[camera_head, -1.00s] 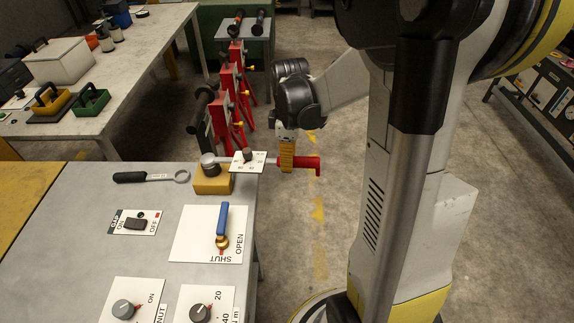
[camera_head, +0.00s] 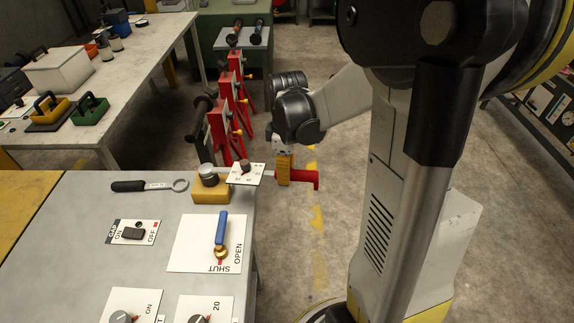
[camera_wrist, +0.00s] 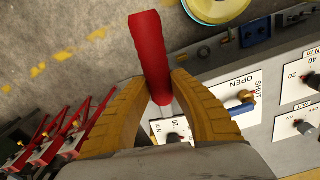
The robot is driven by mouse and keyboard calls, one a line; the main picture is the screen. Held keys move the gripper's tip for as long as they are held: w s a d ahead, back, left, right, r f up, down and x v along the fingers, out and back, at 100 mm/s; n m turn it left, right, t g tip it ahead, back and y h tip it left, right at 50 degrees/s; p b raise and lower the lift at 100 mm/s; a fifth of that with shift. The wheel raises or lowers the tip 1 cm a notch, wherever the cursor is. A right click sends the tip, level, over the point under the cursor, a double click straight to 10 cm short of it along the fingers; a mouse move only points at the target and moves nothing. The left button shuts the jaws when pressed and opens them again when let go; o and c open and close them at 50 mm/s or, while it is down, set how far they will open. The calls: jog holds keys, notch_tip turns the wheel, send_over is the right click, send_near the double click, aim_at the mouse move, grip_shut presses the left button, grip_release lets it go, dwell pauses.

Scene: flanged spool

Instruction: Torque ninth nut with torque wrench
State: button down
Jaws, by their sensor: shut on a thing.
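The torque wrench has a red handle (camera_head: 304,179) and a white scale plate with a dark knob (camera_head: 245,173) at the table's right edge. My gripper (camera_head: 284,169) has its yellow fingers closed around the handle. In the wrist view the red handle (camera_wrist: 150,50) runs up between the two fingers (camera_wrist: 164,92), with part of the scale plate (camera_wrist: 174,127) below. The wrench's left end is by a yellow block (camera_head: 211,189) topped with a round metal piece; I cannot tell if they touch. I cannot make out a ninth nut.
The grey table holds a black-handled ring spanner (camera_head: 150,186), an ON/OFF switch panel (camera_head: 133,232), a blue-handled valve (camera_head: 221,232) and dial panels in front. Red stands (camera_head: 232,110) rise behind. Open floor lies right of the table.

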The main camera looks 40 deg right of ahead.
jog(key=shift+s+a, duration=0.1)
jog(key=shift+s+a+r+m, duration=0.1)
jog(key=shift+s+a+m, duration=0.1)
jog(key=shift+a+m, duration=0.1)
jog(key=shift+r+p, duration=2.4)
jog(key=shift+r, duration=0.55)
